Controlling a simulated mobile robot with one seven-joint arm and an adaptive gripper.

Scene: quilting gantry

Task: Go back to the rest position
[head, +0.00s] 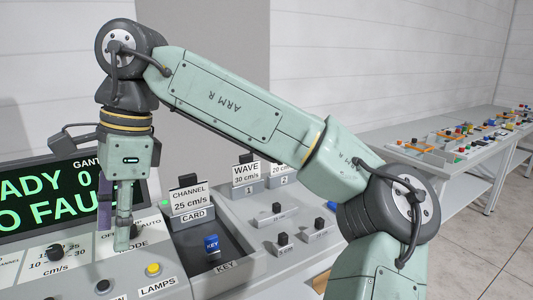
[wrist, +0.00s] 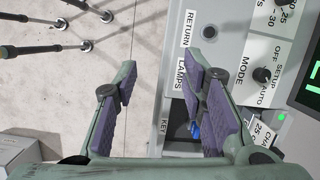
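My gripper (head: 122,240) hangs pointing down over the grey control console (head: 300,228), in front of the MODE label. In the wrist view my gripper (wrist: 161,75) has its two purple-padded fingers spread well apart with nothing between them. Bare floor shows through the gap. In the head view the fingers overlap each other, and I cannot tell how far the tips are above the panel.
A green-lit display (head: 45,200) stands behind the gripper, partly hidden. The panel has a yellow button (head: 153,269), a blue KEY piece (head: 211,243), a CHANNEL card (head: 190,200) and several black knobs. A workbench (head: 420,145) with small parts stands right. Poles (wrist: 50,48) stand on the floor.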

